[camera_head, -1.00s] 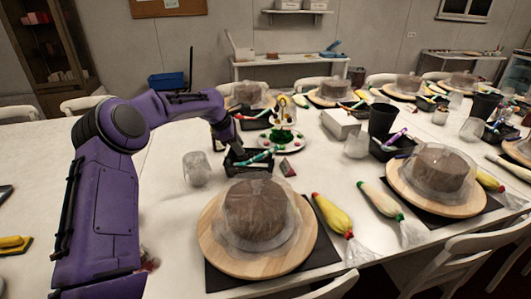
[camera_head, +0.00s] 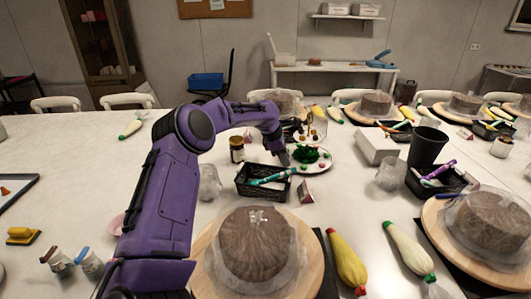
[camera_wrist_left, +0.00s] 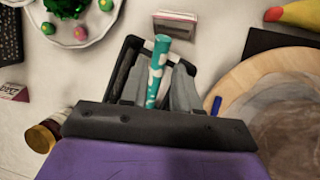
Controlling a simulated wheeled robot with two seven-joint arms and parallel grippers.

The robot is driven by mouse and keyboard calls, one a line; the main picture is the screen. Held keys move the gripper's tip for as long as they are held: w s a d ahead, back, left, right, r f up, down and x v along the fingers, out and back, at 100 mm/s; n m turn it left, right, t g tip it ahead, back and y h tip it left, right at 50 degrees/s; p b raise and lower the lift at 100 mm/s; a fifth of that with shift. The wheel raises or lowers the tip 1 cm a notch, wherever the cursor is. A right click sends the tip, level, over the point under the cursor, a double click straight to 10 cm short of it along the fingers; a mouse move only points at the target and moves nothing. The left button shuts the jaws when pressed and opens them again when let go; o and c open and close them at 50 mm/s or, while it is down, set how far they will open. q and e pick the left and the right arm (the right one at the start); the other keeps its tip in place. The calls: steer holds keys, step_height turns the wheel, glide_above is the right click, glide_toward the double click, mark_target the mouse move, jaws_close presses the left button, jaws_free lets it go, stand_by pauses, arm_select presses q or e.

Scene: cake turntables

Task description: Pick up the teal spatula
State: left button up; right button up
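The teal spatula (camera_head: 270,177) with white marks on its handle lies slanted across a small black basket (camera_head: 262,191) on the table. In the left wrist view its handle (camera_wrist_left: 157,68) points away from the wrist, between my two fingers. My left gripper (camera_head: 284,157) reaches down from above at the basket's right back side. In the wrist view the fingers (camera_wrist_left: 160,80) stand apart on either side of the handle, with narrow gaps beside it. The spatula's far end is hidden. My right gripper is not in view.
A wrapped brown cake (camera_head: 254,243) on a wooden turntable stands in front of the basket. A decorated plate (camera_head: 312,167), a dark jar (camera_head: 237,149), a clear cup (camera_head: 209,182) and a small pink-edged card box (camera_head: 305,191) are close around it.

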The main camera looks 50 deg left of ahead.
mark_target(288, 171)
arm_select(q)
steer(key=x, duration=0.6)
steer(key=shift+s+a, duration=0.15)
steer(key=shift+s, duration=0.1)
jaws_close()
steer(key=shift+r, duration=0.1)
